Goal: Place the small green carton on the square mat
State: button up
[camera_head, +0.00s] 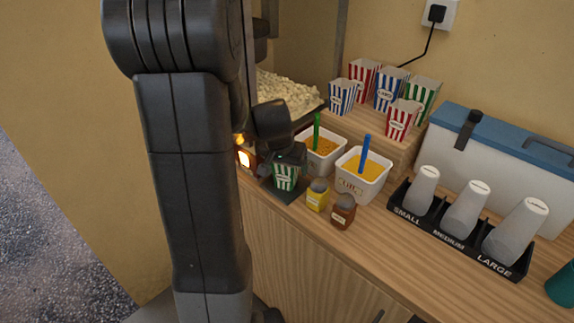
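The small green-and-white striped carton (285,177) stands upright at the left part of the counter, over the dark square mat (291,196). I cannot tell whether its base touches the mat or hangs just above it. My gripper (284,156) reaches down over the carton's top, with dark finger parts close around its upper end. The dark gripper hides the carton's rim, and I cannot tell whether the fingers press on it.
White tubs with orange (322,163) and yellow (361,185) contents and two shakers, yellow (317,197) and brown (343,212), stand close right. Striped cartons (390,90) stand on a wooden riser (372,139). A cup rack (452,236) and cooler (507,147) are farther right.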

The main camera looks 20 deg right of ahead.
jog(key=shift+r, duration=0.1)
jog(key=shift+a+r, duration=0.1)
jog(key=shift+r, duration=0.45)
jog(key=v, duration=1.1)
jog(key=shift+s, duration=0.15)
jog(key=shift+c, duration=0.2)
dwell(0.4)
